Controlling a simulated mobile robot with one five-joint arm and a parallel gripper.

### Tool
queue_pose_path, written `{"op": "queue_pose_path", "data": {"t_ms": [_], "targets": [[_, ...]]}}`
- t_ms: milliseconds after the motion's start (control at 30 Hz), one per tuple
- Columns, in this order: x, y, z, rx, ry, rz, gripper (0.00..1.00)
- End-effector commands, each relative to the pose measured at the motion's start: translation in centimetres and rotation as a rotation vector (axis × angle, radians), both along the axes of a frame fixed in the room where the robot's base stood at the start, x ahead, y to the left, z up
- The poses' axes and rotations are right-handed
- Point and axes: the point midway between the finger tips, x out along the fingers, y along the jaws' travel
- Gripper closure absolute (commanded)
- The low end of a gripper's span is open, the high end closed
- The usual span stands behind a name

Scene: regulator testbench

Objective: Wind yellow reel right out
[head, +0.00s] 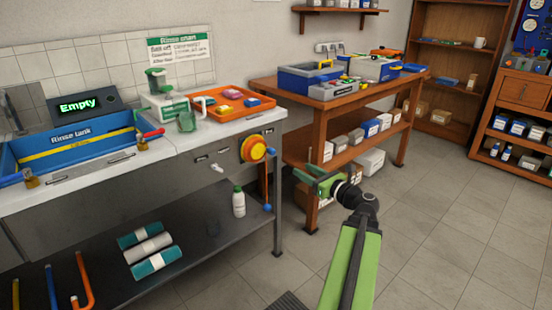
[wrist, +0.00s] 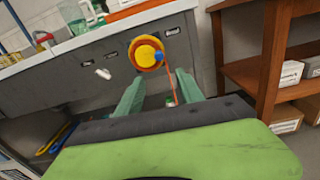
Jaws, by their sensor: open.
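The yellow reel (head: 253,148) is mounted on the front face of the grey bench, near its right end. It has an orange rim, and a blue part sits at its right side. A thin orange-red cord hangs from it to a small blue end (head: 267,207). The reel also shows in the wrist view (wrist: 146,53), with a blue knob (wrist: 158,56) on it. My gripper (head: 318,181) is in the air to the right of the reel, apart from it. In the wrist view the two green fingers (wrist: 160,92) are spread with nothing held between them, below the reel.
The grey bench (head: 215,140) carries an orange tray (head: 232,117) and a blue rinse tank (head: 75,137). A white bottle (head: 238,201) stands on its lower shelf. Tiled floor (head: 440,220) is clear on the right.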

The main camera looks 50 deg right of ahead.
Motion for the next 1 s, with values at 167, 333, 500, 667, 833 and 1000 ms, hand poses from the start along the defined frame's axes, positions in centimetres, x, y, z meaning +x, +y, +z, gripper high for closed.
{"op": "queue_pose_path", "data": {"t_ms": [167,333,500,667,833,1000], "targets": [[3.5,-0.3,0.0,-0.002,0.002,0.007,0.56],[8.0,-0.6,0.0,-0.003,0.002,0.007,0.56],[12.2,-0.9,0.0,-0.003,0.003,0.007,0.56],[15.3,-1.1,0.0,-0.003,0.003,0.006,0.56],[16.9,-1.1,0.0,-0.004,0.003,0.005,0.56],[17.1,-1.1,0.0,-0.004,0.003,0.004,0.56]]}}
